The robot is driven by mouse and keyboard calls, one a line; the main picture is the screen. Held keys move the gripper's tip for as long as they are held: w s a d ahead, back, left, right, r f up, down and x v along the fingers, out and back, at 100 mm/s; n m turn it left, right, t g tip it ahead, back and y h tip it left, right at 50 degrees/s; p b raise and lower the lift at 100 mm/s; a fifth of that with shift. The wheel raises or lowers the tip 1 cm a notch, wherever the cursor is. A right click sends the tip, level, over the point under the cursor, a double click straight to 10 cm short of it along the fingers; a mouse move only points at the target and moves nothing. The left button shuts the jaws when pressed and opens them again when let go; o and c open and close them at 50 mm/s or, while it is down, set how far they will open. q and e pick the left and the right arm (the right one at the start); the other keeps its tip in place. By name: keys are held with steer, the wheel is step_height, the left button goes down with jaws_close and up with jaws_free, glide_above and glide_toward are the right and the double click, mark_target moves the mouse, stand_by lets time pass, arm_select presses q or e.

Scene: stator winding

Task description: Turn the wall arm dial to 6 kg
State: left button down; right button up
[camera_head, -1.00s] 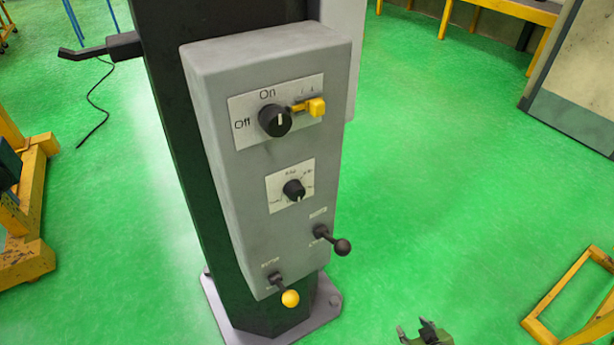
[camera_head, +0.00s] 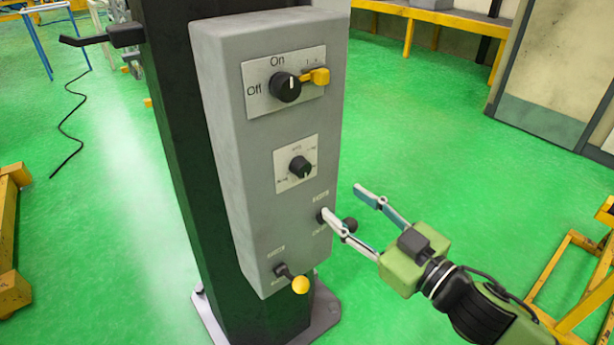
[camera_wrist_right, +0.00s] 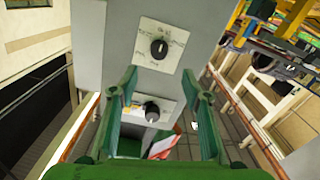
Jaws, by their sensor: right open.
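The wall arm dial (camera_head: 299,167) is a small black knob on a square white scale plate, midway down the grey control box (camera_head: 222,120). Its scale marks are too small to read in the head view. A black knob on a white plate (camera_wrist_right: 159,48), which looks like this dial, shows upper middle in the right wrist view. My right gripper (camera_head: 342,200) is open and empty, to the lower right of the dial and apart from it. One finger overlaps the black-knobbed lever in the picture. Its fingers also show in the right wrist view (camera_wrist_right: 160,85). My left gripper is not in view.
Above the dial are an On/Off knob (camera_head: 285,86) and a yellow switch (camera_head: 316,76). Below are the black-knobbed lever (camera_head: 349,224) and a yellow-knobbed lever (camera_head: 300,285). The box sits on a dark column (camera_head: 170,130). Green floor lies open to the right.

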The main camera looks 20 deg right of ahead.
mark_target(306, 173)
steer(key=p+x, duration=0.1)
steer(key=x, duration=1)
steer(key=shift+w+p, duration=0.35)
steer(key=shift+p, duration=0.05)
steer(key=shift+w+a+f, duration=0.15)
steer(key=shift+w+a, duration=0.1)
steer(key=shift+w, duration=0.4)
steer(key=c, duration=1.1)
